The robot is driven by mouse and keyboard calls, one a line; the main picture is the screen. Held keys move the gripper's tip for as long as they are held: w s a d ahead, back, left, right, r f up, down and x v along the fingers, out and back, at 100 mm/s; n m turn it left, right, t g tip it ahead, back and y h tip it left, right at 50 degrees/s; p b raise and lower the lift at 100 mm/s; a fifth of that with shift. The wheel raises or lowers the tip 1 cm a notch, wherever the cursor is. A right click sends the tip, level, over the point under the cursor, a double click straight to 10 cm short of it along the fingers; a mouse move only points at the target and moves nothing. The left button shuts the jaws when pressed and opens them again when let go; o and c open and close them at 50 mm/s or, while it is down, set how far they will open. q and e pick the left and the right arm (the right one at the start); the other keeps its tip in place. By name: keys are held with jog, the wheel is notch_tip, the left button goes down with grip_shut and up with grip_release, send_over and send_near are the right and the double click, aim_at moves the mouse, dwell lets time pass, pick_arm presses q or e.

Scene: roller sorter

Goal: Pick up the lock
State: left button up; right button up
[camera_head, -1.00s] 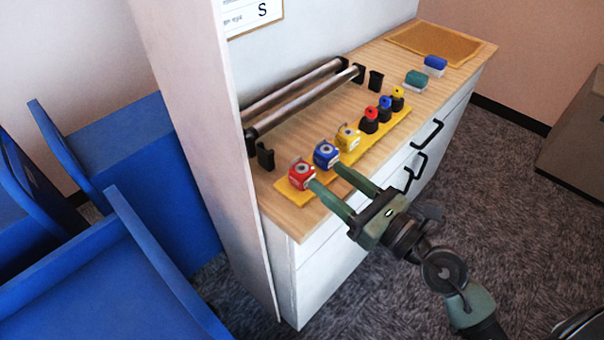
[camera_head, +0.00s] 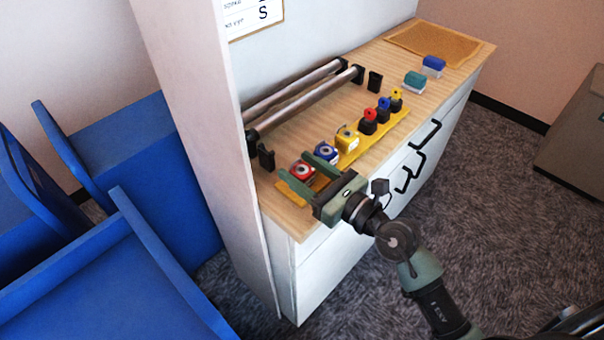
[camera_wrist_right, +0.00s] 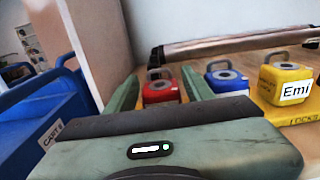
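A red lock (camera_head: 302,170), a blue lock (camera_head: 326,152) and a yellow lock (camera_head: 347,138) stand in a row on a yellow mat (camera_head: 372,146) on the wooden counter. My right gripper (camera_head: 300,166) is open, with its two fingers on either side of the red lock. In the right wrist view the red lock (camera_wrist_right: 160,90) sits between the open fingers (camera_wrist_right: 158,92), with a gap visible near it. The blue lock (camera_wrist_right: 226,80) is just right of the right finger. The yellow lock (camera_wrist_right: 285,84) bears a label reading "Emi". My left gripper is not in view.
Red, blue and yellow-topped dark items (camera_head: 383,109) stand farther along the mat. Two metal rollers (camera_head: 295,98) lie behind the locks. A white cabinet side panel (camera_head: 190,110) rises at the left, beside blue carts (camera_head: 140,150). Two small blocks (camera_head: 415,82) stand at the counter's far end.

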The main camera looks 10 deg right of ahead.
grip_shut()
jog(key=shift+r, duration=0.5)
notch_tip(320, 180, up, 24)
jog(key=p, duration=0.9)
jog(key=shift+f+p, duration=0.25)
jog(key=shift+p, duration=0.05)
